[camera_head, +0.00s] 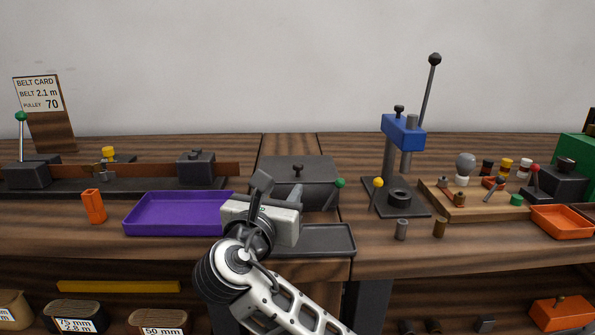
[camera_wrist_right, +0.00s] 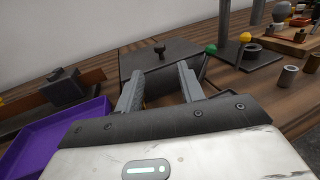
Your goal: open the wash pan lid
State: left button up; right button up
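The wash pan (camera_head: 318,178) is a dark grey box at the back middle of the bench. Its flat lid (camera_head: 285,163) lies closed, with a small dark knob (camera_head: 298,168) on top. The lid (camera_wrist_right: 135,62) and its knob (camera_wrist_right: 159,49) also show ahead in the right wrist view. My right gripper (camera_head: 279,187) is in front of the pan and covers part of its front. In the right wrist view, its two fingers (camera_wrist_right: 159,82) are apart with nothing between them, pointing at the lid, short of the knob. My left gripper is out of view.
A purple tray (camera_head: 178,213) lies left of my right gripper, and a dark shallow tray (camera_head: 325,240) lies below it. A green-knobbed lever (camera_head: 340,183) stands at the pan's right side. A blue press (camera_head: 403,132) stands farther right.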

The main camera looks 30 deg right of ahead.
aim_at(297, 169)
jog(key=b+x, duration=0.1)
jog(key=x, duration=1)
jog(key=shift+w, duration=0.1)
